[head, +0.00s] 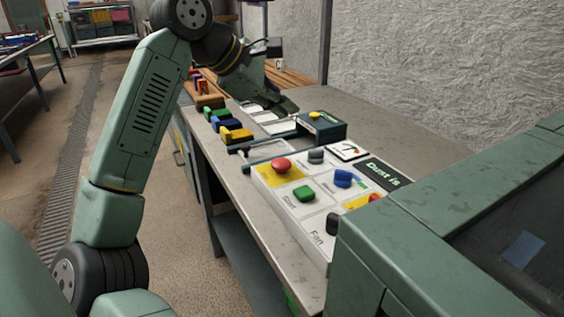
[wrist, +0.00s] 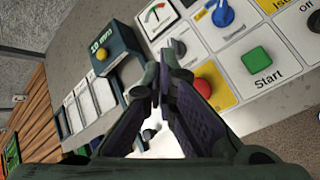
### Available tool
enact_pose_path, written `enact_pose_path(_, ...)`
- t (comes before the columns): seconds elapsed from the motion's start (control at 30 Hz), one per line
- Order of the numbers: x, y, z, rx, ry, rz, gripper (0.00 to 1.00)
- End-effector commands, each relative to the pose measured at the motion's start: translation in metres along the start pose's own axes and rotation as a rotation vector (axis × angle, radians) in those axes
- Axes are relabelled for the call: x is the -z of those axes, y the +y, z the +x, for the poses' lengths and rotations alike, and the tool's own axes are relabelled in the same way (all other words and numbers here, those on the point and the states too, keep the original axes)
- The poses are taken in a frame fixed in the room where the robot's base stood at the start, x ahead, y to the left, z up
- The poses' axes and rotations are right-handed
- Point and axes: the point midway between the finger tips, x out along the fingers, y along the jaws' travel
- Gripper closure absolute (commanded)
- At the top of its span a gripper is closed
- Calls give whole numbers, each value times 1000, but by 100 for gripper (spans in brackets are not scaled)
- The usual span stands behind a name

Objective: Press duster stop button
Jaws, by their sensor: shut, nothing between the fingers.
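A white control panel (head: 285,208) lies on the bench with a dark sign beginning "Dust" (head: 384,173). Its red mushroom button (head: 281,165) sits on a yellow square at the panel's far left corner; in the wrist view the red button (wrist: 203,88) is just right of my fingers, partly covered by them. No word by it is readable. A green button (head: 304,193) beside it is labelled Start in the wrist view (wrist: 256,60). My gripper (head: 291,108) is shut and empty, above the bench beyond the panel; its fingertips (wrist: 166,66) show in the wrist view.
A blue knob (head: 343,178), a grey knob (head: 316,155) and a gauge (head: 348,150) share the panel. A dark box with a yellow button (head: 320,124) stands beyond the panel, close to my gripper.

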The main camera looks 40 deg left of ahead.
Motion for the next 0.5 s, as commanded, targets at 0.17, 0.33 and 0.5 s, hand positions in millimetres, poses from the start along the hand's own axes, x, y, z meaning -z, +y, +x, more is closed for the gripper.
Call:
enact_pose_path(0.17, 3, -4, 5, 0, -2, 0, 100)
enact_pose_path(0.33, 12, -12, 17, 0, -2, 0, 100)
enact_pose_path(0.5, 24, -25, 34, 0, -3, 0, 100)
